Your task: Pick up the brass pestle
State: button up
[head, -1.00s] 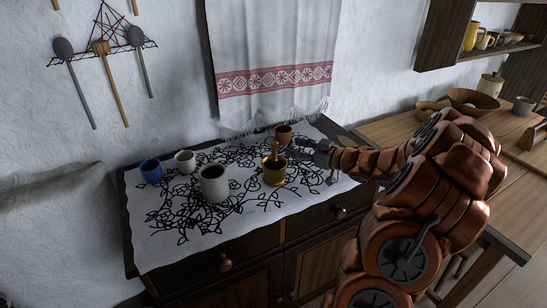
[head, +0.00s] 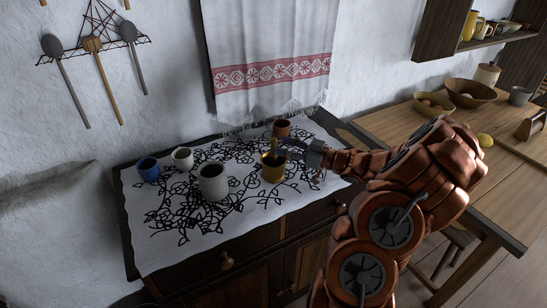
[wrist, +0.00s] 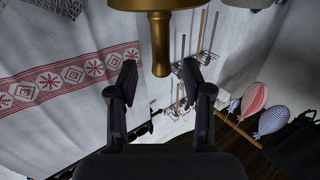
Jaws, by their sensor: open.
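The brass pestle (head: 273,152) stands in the brass mortar (head: 273,171) on the embroidered white cloth; its lower part is hidden inside. My gripper (head: 286,148) reaches in from the right at the height of the pestle's top, above the mortar's rim. The wrist view looks upside down: the pestle (wrist: 160,45) comes in from the top edge. Its free end lies in the picture between the tips of my open gripper (wrist: 159,72), with a gap on each side. I see no contact.
A large pale cup (head: 213,182) stands left of the mortar, and a brown cup (head: 281,128) close behind it. A white cup (head: 182,158) and a blue cup (head: 148,169) are farther left. A towel (head: 270,60) hangs behind. A wooden table (head: 500,170) is at right.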

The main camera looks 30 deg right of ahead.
aim_at(274, 143)
jog(key=shift+p+x, duration=0.75)
jog(key=shift+x, duration=1.2)
jog(key=shift+a, duration=0.1)
grip_shut()
